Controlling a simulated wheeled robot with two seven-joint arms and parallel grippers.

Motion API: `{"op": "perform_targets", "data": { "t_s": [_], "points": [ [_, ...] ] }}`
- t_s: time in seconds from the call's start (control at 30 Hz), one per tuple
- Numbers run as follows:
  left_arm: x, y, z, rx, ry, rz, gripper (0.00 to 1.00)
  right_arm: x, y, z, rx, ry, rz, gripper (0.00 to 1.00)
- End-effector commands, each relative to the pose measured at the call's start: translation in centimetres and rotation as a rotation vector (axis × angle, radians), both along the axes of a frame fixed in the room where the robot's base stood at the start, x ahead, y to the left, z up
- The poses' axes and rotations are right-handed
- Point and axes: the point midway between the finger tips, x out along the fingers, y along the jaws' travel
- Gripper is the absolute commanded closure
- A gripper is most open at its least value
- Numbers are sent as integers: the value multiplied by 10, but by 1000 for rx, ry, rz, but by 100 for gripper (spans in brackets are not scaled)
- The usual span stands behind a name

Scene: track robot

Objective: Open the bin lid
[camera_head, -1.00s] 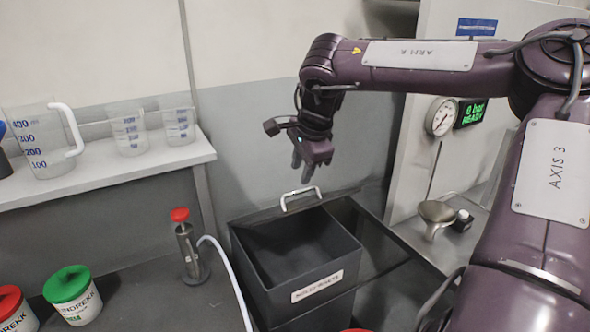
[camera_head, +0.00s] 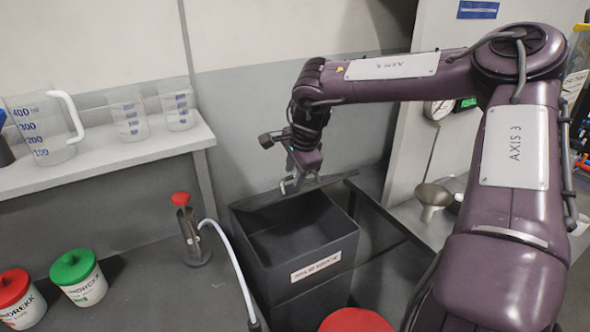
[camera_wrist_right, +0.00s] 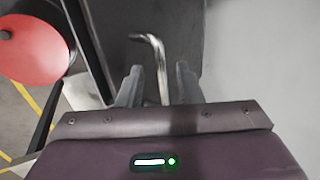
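The dark bin (camera_head: 280,277) with a white label on its front stands on the floor area at the middle. Its dark inside shows from above. A dark lid edge (camera_head: 323,183) runs along its far side, with a metal handle (camera_head: 287,187) standing on it. My right gripper (camera_head: 301,172) points down at the handle. In the right wrist view, its two fingers (camera_wrist_right: 158,85) are apart with the bent metal handle (camera_wrist_right: 152,48) between them. I cannot tell whether either finger touches it. How far the lid is tilted is hard to tell. My left gripper is not in view.
A pump with a red knob (camera_head: 180,198) and a white hose stands left of the bin. Red-lidded (camera_head: 16,290) and green-lidded (camera_head: 75,268) tubs stand on the bench. Beakers (camera_head: 128,122) line a shelf. A red round top (camera_head: 356,320) is close in front. A metal funnel (camera_head: 434,194) stands at right.

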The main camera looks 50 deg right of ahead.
Motion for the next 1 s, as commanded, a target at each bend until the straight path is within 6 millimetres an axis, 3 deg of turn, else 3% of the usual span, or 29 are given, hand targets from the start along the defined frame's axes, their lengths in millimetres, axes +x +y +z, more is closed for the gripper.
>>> {"op": "perform_targets", "data": {
  "t_s": [0.03,0.3,0.73,1.0],
  "points": [
    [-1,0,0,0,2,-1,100,0,0,0,0,0,0,67],
    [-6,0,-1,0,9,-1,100,0,0,0,0,0,0,100],
    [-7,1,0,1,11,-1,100,4,-1,5,-2,0,0,100],
    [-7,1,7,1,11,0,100,31,-10,28,-8,-1,0,100]
  ]
}}
